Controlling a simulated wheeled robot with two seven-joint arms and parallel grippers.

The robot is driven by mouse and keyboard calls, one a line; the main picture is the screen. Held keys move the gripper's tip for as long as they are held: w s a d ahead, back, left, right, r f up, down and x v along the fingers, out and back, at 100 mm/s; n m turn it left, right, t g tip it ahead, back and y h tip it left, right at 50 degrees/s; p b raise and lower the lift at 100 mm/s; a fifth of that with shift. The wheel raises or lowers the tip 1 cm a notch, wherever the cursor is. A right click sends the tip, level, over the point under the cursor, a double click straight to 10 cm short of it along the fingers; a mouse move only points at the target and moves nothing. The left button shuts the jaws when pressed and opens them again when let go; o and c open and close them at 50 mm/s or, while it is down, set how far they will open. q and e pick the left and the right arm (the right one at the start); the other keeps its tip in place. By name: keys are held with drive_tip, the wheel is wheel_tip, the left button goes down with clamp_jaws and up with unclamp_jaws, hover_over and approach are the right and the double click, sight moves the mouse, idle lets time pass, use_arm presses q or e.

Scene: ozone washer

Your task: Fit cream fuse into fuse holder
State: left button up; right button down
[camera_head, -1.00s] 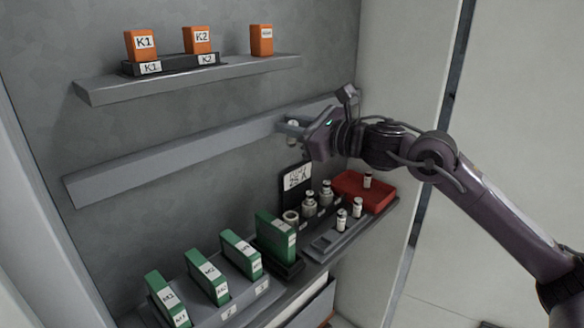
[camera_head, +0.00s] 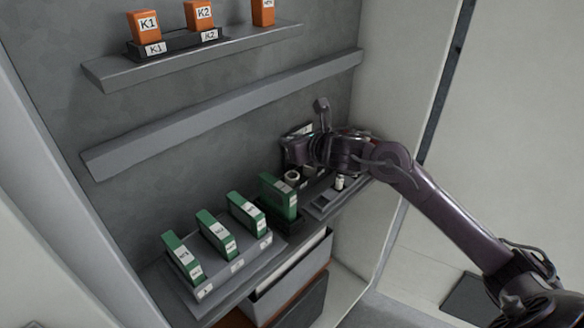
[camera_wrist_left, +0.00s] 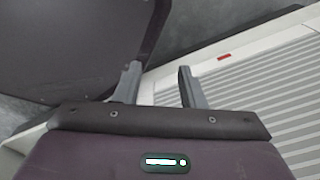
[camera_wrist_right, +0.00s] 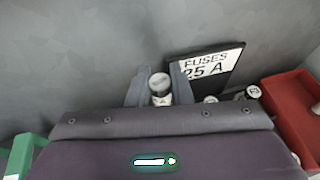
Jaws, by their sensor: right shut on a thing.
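My right gripper (camera_wrist_right: 158,88) is shut on a fuse with a grey metal cap and a pale, labelled body (camera_wrist_right: 160,82); I take it for the cream fuse. In the head view the right gripper (camera_head: 292,160) is low over the fuse shelf, and the fuse in it is hidden. Just below it stands a cream-rimmed, open-topped round fuse holder (camera_head: 291,176). Whether the fuse touches a holder cannot be told. My left gripper (camera_wrist_left: 157,85) is open and empty, and is outside the head view.
A "FUSES 25 A" sign (camera_wrist_right: 208,66) stands behind. Metal-capped fuses (camera_wrist_right: 252,92) and a red tray (camera_wrist_right: 285,112) are to the right. A green module (camera_head: 279,195) stands close left of the holder. A loose fuse (camera_head: 340,182) stands on the grey tray. A rail (camera_head: 225,108) runs above.

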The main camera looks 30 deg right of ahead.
wheel_tip(320, 180, down, 8)
drive_tip(key=shift+r, duration=0.25)
drive_tip(key=shift+f, duration=0.1)
drive_tip(key=c, duration=1.3)
unclamp_jaws()
drive_tip(key=shift+f, duration=0.1)
